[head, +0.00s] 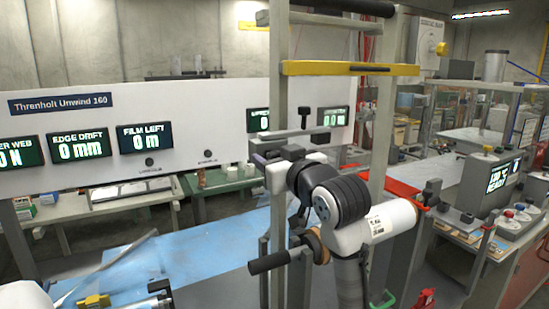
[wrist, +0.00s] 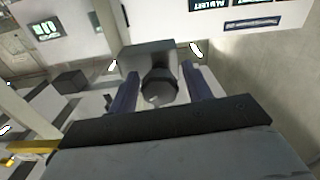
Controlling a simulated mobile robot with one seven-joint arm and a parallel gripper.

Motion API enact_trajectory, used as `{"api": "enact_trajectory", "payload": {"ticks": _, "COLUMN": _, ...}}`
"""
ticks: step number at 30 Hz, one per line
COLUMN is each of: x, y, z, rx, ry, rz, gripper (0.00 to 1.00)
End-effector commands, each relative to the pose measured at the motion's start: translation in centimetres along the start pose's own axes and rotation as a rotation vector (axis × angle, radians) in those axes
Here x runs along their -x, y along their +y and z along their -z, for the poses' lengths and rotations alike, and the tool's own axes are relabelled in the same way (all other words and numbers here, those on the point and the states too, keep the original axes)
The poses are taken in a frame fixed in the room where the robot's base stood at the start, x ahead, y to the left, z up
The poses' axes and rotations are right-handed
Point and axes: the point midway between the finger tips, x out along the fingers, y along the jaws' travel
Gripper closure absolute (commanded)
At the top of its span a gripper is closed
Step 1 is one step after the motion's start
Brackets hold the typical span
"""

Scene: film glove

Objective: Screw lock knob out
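The lock knob (wrist: 158,92) is a dark round knob with a grey end face, in the middle of the wrist view in front of a grey block (wrist: 147,53). My gripper (wrist: 160,78) has its two bluish fingers on either side of the knob. Whether both fingers press on it or a thin gap is left, I cannot tell. The knob is not clearly visible there, among my gripper and the machine parts.
A yellow bar (head: 350,69) crosses the uprights above my arm. A black handle (head: 268,263) sticks out to the left below my wrist. A blue table surface (head: 200,250) lies lower left. A console (head: 490,183) with a screen stands at the right.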

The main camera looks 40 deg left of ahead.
Motion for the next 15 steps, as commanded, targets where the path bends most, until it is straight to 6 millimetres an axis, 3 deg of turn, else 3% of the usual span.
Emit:
{"api": "enact_trajectory", "payload": {"ticks": 1, "x": 0.02, "y": 0.01, "z": 0.01, "rx": 0.000, "ry": 0.000, "rz": 0.000, "gripper": 0.58}}
{"api": "enact_trajectory", "payload": {"ticks": 8, "x": 0.03, "y": 0.01, "z": 0.02, "rx": 0.000, "ry": 0.000, "rz": 0.000, "gripper": 0.88}}
{"api": "enact_trajectory", "payload": {"ticks": 15, "x": 0.05, "y": 0.02, "z": -0.02, "rx": 0.017, "ry": 0.000, "rz": 0.000, "gripper": 0.90}}
